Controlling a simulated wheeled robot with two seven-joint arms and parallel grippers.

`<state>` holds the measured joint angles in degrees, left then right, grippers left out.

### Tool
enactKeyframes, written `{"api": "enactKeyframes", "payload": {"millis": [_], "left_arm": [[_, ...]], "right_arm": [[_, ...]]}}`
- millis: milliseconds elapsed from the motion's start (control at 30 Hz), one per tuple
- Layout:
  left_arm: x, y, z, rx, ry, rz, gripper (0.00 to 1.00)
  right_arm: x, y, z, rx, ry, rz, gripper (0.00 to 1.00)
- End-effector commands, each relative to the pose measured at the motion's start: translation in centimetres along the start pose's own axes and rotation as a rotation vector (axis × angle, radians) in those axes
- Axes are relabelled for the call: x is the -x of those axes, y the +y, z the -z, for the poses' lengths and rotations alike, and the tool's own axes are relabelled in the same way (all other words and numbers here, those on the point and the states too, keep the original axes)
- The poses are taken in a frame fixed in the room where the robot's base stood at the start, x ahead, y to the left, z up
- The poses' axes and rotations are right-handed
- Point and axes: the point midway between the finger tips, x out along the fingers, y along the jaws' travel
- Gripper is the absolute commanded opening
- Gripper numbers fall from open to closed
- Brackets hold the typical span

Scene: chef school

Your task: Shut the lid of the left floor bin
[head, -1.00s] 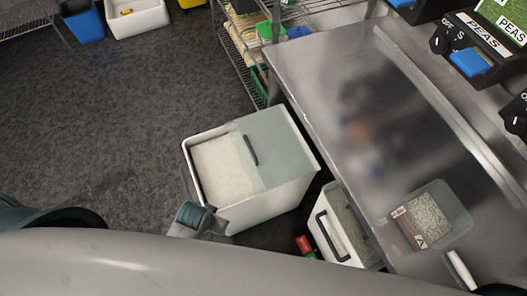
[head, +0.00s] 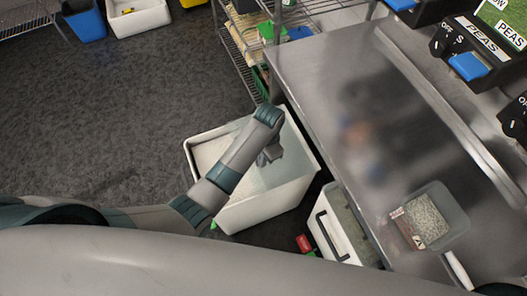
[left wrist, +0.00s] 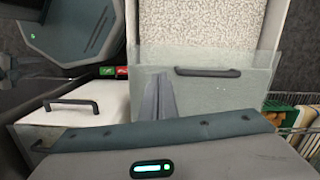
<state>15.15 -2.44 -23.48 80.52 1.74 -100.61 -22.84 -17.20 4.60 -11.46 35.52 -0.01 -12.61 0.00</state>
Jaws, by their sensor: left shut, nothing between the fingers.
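The left floor bin (head: 262,206) is a white bin standing on the floor beside the steel table. Its clear lid (head: 292,152) covers the part nearer the table, and the rest is open over pale grainy contents. My left gripper (head: 265,158) is over the lid, with its arm crossing the bin. In the left wrist view, the shut, empty fingers (left wrist: 161,98) point toward the lid, just left of its dark handle (left wrist: 207,72). I cannot tell whether they touch the lid. In the head view the arm hides the handle. My right gripper is not in view.
A second white bin (head: 322,233) with a dark handle stands partly under the steel table (head: 335,85). A wire shelf (head: 232,50) is behind the left bin. Small red and green items (head: 305,243) lie between the bins. The floor to the left is clear.

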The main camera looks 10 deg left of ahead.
Motion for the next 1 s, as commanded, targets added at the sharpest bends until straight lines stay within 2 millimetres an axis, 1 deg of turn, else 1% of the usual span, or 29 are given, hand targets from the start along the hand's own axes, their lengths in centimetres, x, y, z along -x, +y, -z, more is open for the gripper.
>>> {"api": "enactKeyframes", "payload": {"millis": [33, 200, 300, 400, 800, 1000], "left_arm": [[1.4, -0.7, 1.2, -0.031, -0.017, 0.008, 0.00], [4.8, -2.3, 3.3, -0.118, -0.086, 0.021, 0.00], [6.2, -2.9, 4.0, -0.148, -0.113, 0.026, 0.00], [6.9, -3.2, 4.4, -0.166, -0.127, 0.030, 0.00], [7.0, -3.2, 4.4, -0.170, -0.133, 0.030, 0.00], [6.2, -3.3, 4.2, -0.169, -0.134, 0.029, 0.00]], "right_arm": [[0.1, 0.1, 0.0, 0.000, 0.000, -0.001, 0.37], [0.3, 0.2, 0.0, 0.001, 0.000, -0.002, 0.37], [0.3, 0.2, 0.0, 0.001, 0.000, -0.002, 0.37], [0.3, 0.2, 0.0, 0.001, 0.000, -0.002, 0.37], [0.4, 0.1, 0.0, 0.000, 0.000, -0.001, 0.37], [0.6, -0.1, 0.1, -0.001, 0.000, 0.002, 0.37]]}}
